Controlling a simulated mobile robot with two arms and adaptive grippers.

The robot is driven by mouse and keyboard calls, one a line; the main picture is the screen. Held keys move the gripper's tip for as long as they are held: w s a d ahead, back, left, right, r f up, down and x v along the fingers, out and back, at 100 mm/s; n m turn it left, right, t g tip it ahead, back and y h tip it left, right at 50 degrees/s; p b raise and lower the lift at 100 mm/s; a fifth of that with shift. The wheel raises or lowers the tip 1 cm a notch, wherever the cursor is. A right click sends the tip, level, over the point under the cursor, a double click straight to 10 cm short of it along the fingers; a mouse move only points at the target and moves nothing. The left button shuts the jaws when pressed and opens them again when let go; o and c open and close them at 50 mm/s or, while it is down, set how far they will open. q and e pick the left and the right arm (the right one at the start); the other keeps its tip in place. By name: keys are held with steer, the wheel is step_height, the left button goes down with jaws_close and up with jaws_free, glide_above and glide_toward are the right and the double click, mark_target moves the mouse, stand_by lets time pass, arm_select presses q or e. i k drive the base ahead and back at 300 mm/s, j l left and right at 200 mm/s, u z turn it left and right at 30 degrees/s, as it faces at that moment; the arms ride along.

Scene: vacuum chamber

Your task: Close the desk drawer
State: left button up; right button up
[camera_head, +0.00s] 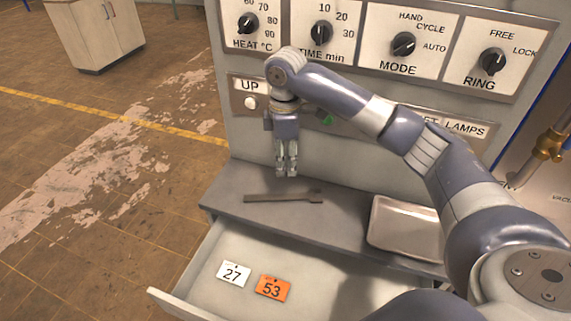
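The desk drawer (218,292) is pulled open below the grey desk top (236,206). Its front panel edge (172,303) shows at the lower left, and its right part is hidden behind my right arm. My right gripper (286,172) points down above the back of the desk top, in front of the control panel. Its fingers look close together with nothing visible between them. My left gripper is not in view.
A flat dark tool (284,197) lies on the desk top below my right gripper. A metal tray (402,232) sits at the right. The control panel (300,75) with knobs rises behind. A white cabinet (98,30) stands far left. The floor left of the desk is clear.

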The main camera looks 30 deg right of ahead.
mark_target(327, 284)
steer(key=k+j, duration=0.45)
steer(key=k, duration=0.15)
steer(key=k+j, duration=0.45)
steer(key=k, duration=0.15)
steer(key=k+j, duration=0.45)
steer(key=k, duration=0.15)
